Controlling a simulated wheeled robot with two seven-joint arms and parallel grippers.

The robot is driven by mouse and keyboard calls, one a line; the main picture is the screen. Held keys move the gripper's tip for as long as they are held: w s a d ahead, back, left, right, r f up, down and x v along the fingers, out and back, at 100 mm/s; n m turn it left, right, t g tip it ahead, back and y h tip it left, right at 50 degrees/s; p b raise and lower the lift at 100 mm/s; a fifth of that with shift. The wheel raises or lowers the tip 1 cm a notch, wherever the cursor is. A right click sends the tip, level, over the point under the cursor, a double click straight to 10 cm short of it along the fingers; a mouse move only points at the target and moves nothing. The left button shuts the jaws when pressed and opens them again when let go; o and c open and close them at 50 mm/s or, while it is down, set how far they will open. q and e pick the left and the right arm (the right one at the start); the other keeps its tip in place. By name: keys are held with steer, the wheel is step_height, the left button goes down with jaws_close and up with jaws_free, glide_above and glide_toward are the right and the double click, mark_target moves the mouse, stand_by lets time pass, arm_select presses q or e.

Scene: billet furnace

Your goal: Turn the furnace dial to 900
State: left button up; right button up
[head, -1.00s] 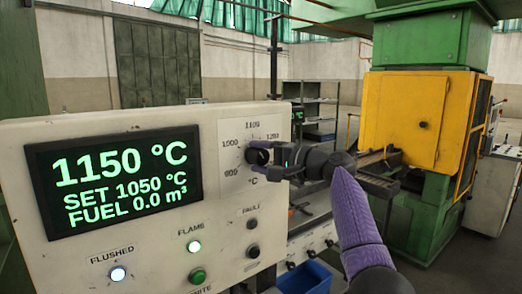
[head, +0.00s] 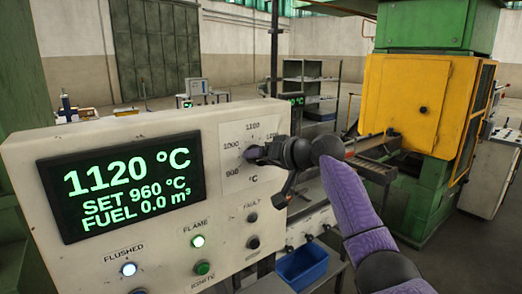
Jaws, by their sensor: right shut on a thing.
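The furnace panel (head: 100,275) fills the left, with a dark display (head: 120,188) that reads 1120 °C, SET 960 °C and FUEL 0.0 m³. The dial plate (head: 262,185) right of the display carries marks from 900 at lower left up over the top. My right gripper (head: 258,154) is at the dial (head: 252,153), shut on its knob and mostly hiding it. The knob's pointer cannot be made out. My left gripper is not in view.
Below the dial are the FAULT lamp (head: 251,217) and a dark button (head: 253,243). The FLAME lamp (head: 197,241) and FLUSHED lamp (head: 128,269) are lit, near a green button (head: 202,268). A blue bin (head: 302,265) sits right of the panel; a yellow-green machine (head: 405,95) stands behind.

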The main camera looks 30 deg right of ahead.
steer(key=n+h+p, duration=0.2)
steer(key=shift+r+n, duration=0.15)
steer(key=shift+n, duration=0.25)
steer(key=shift+n+h+p, duration=0.5)
steer(key=shift+n+p, duration=0.2)
steer(key=shift+p, duration=0.15)
steer(key=o, duration=1.3)
steer(key=shift+c, duration=0.2)
